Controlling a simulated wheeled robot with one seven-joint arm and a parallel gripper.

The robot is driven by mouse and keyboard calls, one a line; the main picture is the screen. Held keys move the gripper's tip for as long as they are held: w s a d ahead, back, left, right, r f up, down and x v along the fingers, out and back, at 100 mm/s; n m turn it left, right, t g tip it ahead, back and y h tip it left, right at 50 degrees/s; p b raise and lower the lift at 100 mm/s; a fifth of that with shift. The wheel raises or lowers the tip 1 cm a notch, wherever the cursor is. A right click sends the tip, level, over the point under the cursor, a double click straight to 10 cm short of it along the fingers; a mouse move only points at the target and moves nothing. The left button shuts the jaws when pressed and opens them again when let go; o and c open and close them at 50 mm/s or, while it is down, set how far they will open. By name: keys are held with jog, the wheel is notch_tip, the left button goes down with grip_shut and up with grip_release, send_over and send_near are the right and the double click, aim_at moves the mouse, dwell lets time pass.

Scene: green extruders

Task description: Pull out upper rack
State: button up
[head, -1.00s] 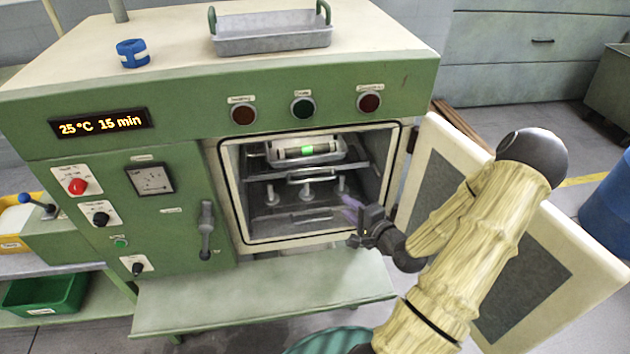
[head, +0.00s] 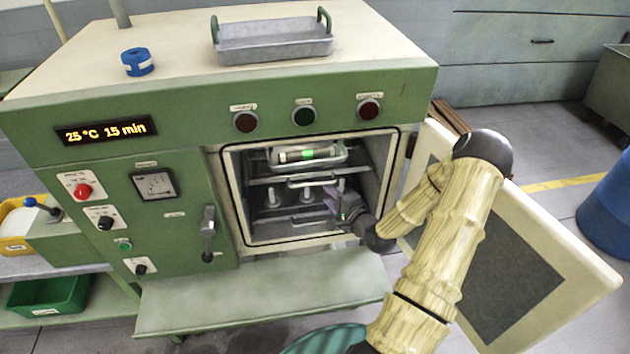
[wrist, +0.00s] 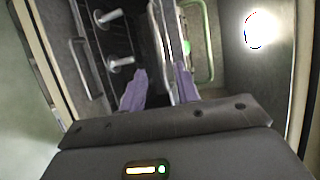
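The open oven chamber (head: 262,222) holds two racks. The upper rack (head: 262,180) is pushed in, with a silver bar handle (head: 312,181) at its front. A metal tray holding a cylinder with a green light (head: 307,154) sits on it. My gripper (head: 335,203) is at the right part of the chamber mouth, a little below and right of that handle. In the wrist view its purple fingers (wrist: 160,84) are apart and empty. The upper rack handle (wrist: 162,48) lies ahead, roughly in line with the gap; contact is not visible.
The lower rack carries several upright metal pegs (head: 306,194); its handle (wrist: 80,66) shows in the wrist view. The open door (head: 510,265) stands right, behind my arm. A green shelf (head: 260,290) juts out below the chamber. A tray (head: 275,42) sits on top.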

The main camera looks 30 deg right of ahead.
aim_at(315, 183)
jog(key=p+x, duration=0.2)
jog(key=x, duration=0.6)
jog(key=shift+w+p, duration=0.3)
grip_shut()
